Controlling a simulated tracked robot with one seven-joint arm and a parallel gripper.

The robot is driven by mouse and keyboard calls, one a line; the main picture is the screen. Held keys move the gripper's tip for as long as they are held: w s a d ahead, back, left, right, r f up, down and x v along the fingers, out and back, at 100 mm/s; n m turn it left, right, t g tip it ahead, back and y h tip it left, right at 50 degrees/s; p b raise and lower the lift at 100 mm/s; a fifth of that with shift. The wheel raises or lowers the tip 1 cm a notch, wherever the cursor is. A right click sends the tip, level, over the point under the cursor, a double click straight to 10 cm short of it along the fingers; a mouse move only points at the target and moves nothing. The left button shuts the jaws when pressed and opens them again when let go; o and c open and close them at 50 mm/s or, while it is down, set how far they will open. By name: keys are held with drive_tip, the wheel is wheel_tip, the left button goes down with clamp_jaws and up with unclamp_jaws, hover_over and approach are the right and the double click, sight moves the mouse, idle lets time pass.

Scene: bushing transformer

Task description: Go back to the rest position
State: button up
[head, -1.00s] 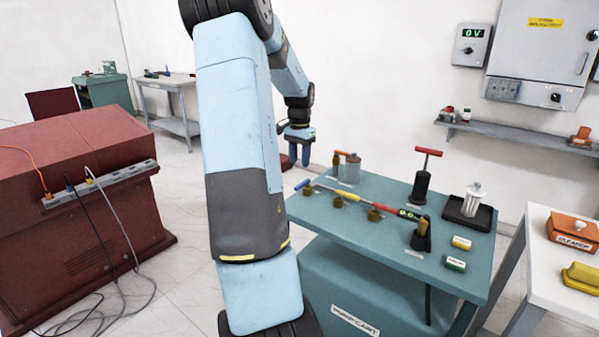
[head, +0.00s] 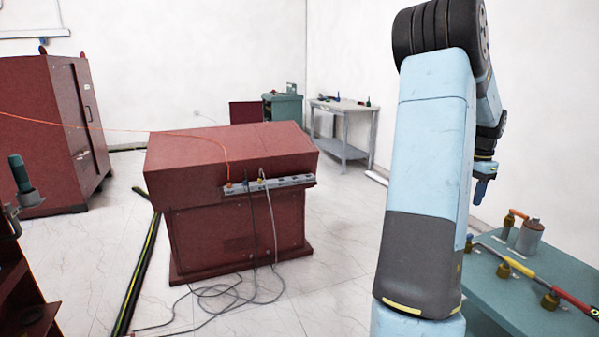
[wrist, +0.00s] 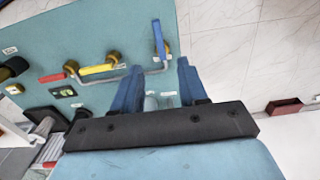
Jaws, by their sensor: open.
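My gripper (head: 482,188) hangs from my arm at the right of the head view, above and behind the green cart (head: 510,295). In the wrist view its two blue fingers (wrist: 158,88) are apart with nothing held between them. The cart top (wrist: 115,25) lies below, carrying brass fittings, a yellow-handled bar (wrist: 100,69) and a blue-handled part (wrist: 158,40). The fingers look clear of these parts, though the exact gap cannot be told.
A red cabinet (head: 235,155) with a power strip (head: 268,184) stands mid-room, loose cables (head: 220,295) on the floor before it. A tall red cabinet (head: 60,135) is at left. A grey table (head: 345,115) stands at the back. Tiled floor is open between.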

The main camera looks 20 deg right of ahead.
drive_tip(key=w+a+r+n+t, duration=0.1)
drive_tip(key=w+a+r+n, duration=0.15)
drive_tip(key=a, duration=0.65)
drive_tip(key=w+a+r+n+t, duration=0.1)
drive_tip(key=a+r+n, duration=0.25)
drive_tip(key=a, duration=0.55)
drive_tip(key=w+a+r+n+t, duration=0.15)
drive_tip(key=a+r, duration=0.25)
drive_tip(key=a, duration=0.6)
drive_tip(key=s+a+n+t, duration=0.1)
drive_tip(key=s+a+n, duration=0.4)
drive_tip(key=a, duration=0.7)
drive_tip(key=s+a+n+t, duration=0.1)
drive_tip(key=s+a+n, duration=0.5)
drive_tip(key=s+a, duration=0.3)
drive_tip(key=shift+a, duration=1.45)
drive_tip(key=shift+s+f, duration=0.1)
